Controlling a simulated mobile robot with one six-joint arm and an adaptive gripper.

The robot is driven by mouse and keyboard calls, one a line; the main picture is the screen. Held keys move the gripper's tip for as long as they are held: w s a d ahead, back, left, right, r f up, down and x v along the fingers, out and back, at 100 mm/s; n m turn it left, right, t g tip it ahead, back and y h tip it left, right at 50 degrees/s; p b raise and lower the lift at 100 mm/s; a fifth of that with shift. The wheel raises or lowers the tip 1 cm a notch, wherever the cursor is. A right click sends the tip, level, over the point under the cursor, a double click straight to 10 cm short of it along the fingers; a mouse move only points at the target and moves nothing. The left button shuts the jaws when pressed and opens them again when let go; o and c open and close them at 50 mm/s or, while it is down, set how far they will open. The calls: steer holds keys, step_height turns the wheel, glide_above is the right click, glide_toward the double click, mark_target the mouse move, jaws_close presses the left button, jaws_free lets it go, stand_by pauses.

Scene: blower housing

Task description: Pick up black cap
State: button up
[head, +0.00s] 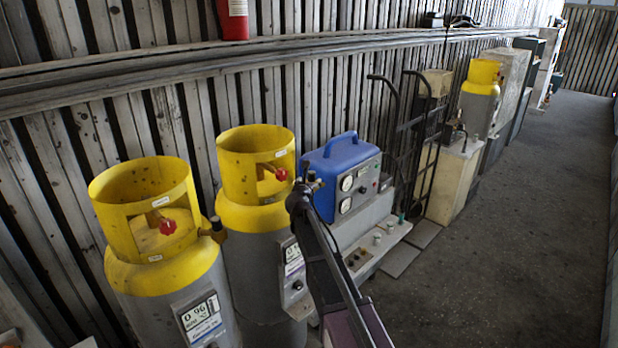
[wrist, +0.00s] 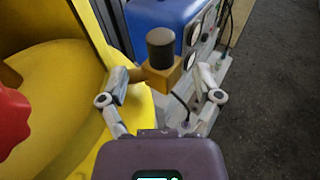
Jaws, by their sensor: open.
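The black cap (wrist: 160,47) is a short dark cylinder standing upright on a brass valve fitting (wrist: 159,77) in the wrist view. My gripper (wrist: 163,74) is open, with one finger left of the fitting and one right of it. The cap stands beyond the fingers, and I cannot tell whether a finger touches the fitting. In the head view my dark arm reaches up to the second yellow-topped cylinder (head: 256,160), by its valve outlet. The cap cannot be made out clearly there.
A red valve knob (wrist: 12,120) and the yellow collar (wrist: 50,70) are close on the left. A blue gauge unit (head: 338,175) stands just right of the cylinder. Another yellow-topped cylinder (head: 150,215) stands at left. The floor (head: 500,200) at right is clear.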

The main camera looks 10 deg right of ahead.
mark_target(311, 178)
steer(key=shift+b+x, duration=0.45)
steer(key=shift+x, duration=1.95)
steer(key=shift+f, duration=0.1)
steer(key=c, duration=1)
